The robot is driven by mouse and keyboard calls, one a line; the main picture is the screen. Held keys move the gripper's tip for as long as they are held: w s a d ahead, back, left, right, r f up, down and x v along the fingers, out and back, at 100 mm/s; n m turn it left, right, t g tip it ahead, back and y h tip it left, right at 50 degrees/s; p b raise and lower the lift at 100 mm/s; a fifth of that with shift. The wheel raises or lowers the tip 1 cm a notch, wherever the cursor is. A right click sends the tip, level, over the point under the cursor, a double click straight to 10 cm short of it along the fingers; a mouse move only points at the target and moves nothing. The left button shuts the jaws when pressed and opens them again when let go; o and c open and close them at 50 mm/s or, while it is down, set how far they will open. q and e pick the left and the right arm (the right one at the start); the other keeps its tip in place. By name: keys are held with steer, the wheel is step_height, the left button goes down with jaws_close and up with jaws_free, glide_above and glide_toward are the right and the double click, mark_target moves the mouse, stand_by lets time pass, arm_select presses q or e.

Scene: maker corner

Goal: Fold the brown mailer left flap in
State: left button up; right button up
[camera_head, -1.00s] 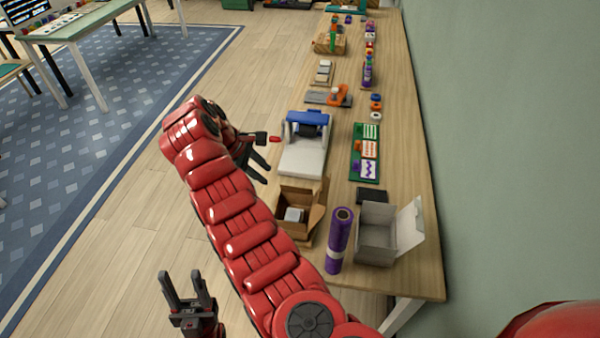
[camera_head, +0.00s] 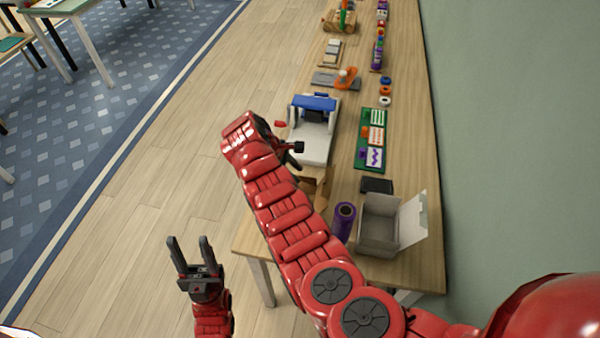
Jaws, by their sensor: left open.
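The brown mailer (camera_head: 321,190) stands on the long wooden table, left of the purple roll. My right arm covers most of it; only a small brown part shows, and its left flap is hidden. My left gripper (camera_head: 188,241) is open and empty, pointing up over the floor to the left of the table's near end. My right gripper (camera_head: 293,154) is beyond the mailer, beside the white and blue machine. Its fingers are partly hidden by its own wrist, so I cannot tell its opening.
The purple roll (camera_head: 343,222) stands beside an open white-grey box (camera_head: 378,235) with its lid to the right. The white and blue machine (camera_head: 316,141) and a green board with cards (camera_head: 362,157) lie farther along the table (camera_head: 405,160). A wall borders the right side.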

steer(key=shift+x, duration=1.8)
jaws_close()
